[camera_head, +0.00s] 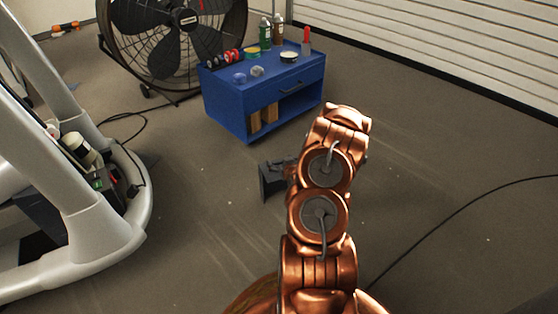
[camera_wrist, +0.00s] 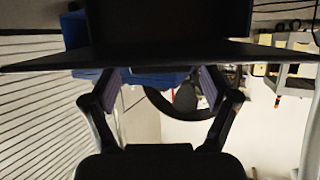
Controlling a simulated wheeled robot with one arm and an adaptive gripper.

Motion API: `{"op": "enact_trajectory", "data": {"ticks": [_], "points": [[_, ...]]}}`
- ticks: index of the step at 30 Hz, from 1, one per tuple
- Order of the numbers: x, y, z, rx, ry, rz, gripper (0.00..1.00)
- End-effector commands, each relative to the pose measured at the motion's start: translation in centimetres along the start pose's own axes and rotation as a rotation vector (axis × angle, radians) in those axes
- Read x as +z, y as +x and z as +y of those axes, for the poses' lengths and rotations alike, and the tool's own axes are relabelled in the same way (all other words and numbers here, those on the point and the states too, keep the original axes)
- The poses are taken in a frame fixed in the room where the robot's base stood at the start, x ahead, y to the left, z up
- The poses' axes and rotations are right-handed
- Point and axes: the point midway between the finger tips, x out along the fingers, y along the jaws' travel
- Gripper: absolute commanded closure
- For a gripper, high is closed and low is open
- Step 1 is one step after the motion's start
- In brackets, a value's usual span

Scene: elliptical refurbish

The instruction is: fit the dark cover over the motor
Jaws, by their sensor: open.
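The motor (camera_head: 80,148) appears to be the cream cylinder with dark bands, sitting uncovered in the base of the white elliptical machine at the left of the head view. A dark piece (camera_head: 270,183), which looks like the cover, shows just left of my copper arm. In the wrist view a large black shape with a wide flat edge, likely the cover (camera_wrist: 170,22), fills the top, close to the fingertips. My gripper (camera_wrist: 158,85) is open, its two fingers apart. I cannot tell whether they touch the cover. My arm hides much of the gripper in the head view.
A blue cart (camera_head: 228,105) with bottles, tape rolls and small tools stands beyond my arm. A large black fan (camera_head: 175,35) stands behind it. Black cables cross the floor beside the elliptical machine (camera_head: 95,230) and at right. The floor between is clear.

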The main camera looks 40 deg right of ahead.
Motion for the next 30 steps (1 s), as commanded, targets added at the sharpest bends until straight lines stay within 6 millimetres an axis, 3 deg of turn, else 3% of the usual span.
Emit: {"op": "enact_trajectory", "data": {"ticks": [9,18,26,30], "points": [[-0.2,-5.4,0.0,0.0,0.004,-0.003,0.14],[-0.2,-9.1,-0.1,-0.001,0.002,-0.002,0.14],[-0.3,-10.2,-0.4,-0.008,-0.006,-0.009,0.14],[-1.0,-10.0,-2.2,-0.049,-0.04,-0.071,0.14]]}}
